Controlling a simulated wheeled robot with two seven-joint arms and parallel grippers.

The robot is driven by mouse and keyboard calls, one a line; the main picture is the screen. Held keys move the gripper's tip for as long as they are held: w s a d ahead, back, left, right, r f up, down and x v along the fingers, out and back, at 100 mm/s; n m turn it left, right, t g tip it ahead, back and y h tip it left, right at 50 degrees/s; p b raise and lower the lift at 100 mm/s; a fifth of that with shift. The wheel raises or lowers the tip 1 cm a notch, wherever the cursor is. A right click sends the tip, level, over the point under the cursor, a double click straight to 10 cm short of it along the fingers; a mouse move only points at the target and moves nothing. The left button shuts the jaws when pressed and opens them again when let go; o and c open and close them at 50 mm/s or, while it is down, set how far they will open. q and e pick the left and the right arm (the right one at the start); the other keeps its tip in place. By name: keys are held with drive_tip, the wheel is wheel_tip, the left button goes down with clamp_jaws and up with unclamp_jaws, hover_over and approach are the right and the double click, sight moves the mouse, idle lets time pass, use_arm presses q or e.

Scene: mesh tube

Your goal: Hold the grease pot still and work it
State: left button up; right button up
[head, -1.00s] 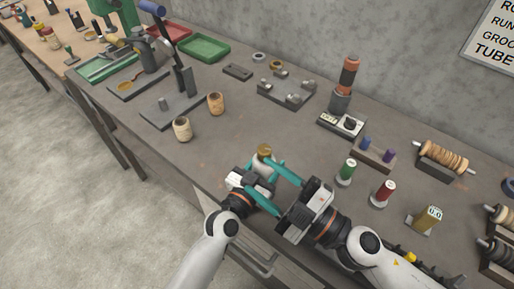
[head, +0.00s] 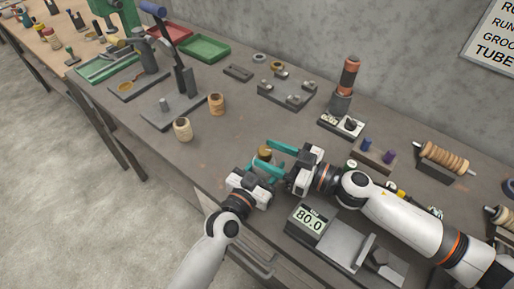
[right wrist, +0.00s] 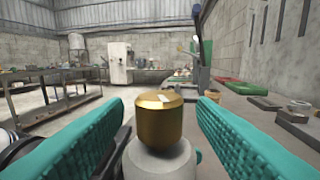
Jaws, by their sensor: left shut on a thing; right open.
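The grease pot has a brass cap (head: 264,152) above a pale grey body (right wrist: 160,160). It stands upright at the bench's front edge. My left gripper (head: 260,170) is shut on the pot's body, which is mostly hidden by the fingers in the head view. My right gripper (head: 266,154) is open, with its teal fingers on either side of the brass cap. In the right wrist view the cap sits between the two fingers, with a visible gap on each side.
A scale (head: 309,222) reading 80.0 lies below my right arm. A block with blue and purple pegs (head: 372,155) is near my right arm.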

sight(257, 157)
drive_tip(key=shift+x, duration=2)
drive_tip(key=c, duration=1)
drive_tip(key=shift+w+d+m+t+h, duration=0.1)
drive_tip(key=shift+m+t+h, duration=0.6)
drive_tip(key=shift+t, duration=0.4)
drive_tip(key=o, duration=1)
